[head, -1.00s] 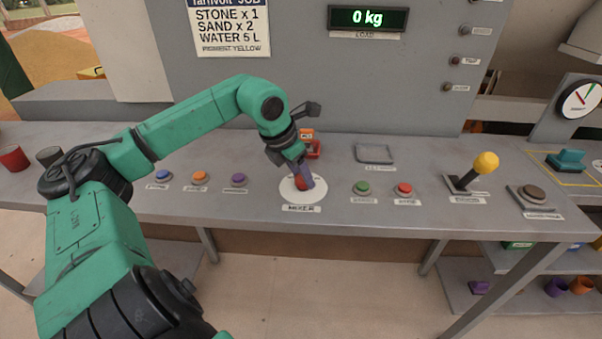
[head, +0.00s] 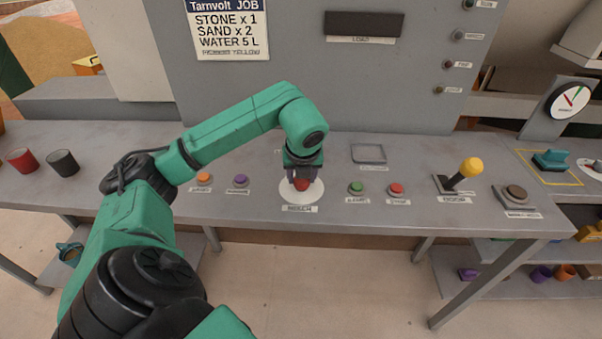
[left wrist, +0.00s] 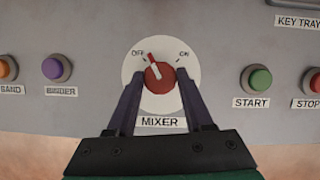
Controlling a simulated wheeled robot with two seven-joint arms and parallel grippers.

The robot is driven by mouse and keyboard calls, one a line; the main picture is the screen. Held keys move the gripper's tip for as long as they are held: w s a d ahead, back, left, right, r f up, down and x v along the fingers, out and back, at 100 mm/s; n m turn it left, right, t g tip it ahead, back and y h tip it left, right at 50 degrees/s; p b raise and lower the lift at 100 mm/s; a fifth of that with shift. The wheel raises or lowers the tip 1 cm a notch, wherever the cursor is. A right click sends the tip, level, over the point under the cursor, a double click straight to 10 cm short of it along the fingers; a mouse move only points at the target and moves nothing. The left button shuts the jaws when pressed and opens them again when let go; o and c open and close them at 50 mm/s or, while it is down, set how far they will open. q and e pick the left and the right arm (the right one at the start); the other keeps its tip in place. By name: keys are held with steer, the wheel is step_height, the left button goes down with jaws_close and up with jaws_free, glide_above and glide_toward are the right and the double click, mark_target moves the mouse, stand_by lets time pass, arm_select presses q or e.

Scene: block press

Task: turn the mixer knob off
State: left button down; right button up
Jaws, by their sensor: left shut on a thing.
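The red mixer knob (left wrist: 160,80) sits on a round white dial plate (left wrist: 134,67) marked OFF on the left and ON on the right. Its white pointer tilts up and left, close to the OFF mark. In the head view the knob (head: 302,186) shows under my left gripper (head: 301,178). In the left wrist view the two purple fingers of the left gripper (left wrist: 157,76) stand on either side of the knob, shut on it. My right gripper is not in view.
A green start button (head: 356,188) and a red stop button (head: 396,190) are right of the dial. Orange (head: 204,179) and purple (head: 241,181) buttons are to its left. A yellow-topped lever (head: 470,168) stands farther right. The load display (head: 362,25) is dark.

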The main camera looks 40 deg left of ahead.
mark_target(305, 183)
arm_select(q)
steer(key=shift+w+n+g+y, duration=0.1)
steer(key=shift+n+g+y, duration=0.35)
steer(key=shift+n, duration=1.15)
steer(key=shift+d, duration=0.1)
steer(key=shift+c, duration=1.5)
jaws_free()
steer(key=v, duration=0.3)
steer(key=p+v, duration=0.7)
steer(key=v, duration=0.4)
steer(key=shift+r, duration=0.25)
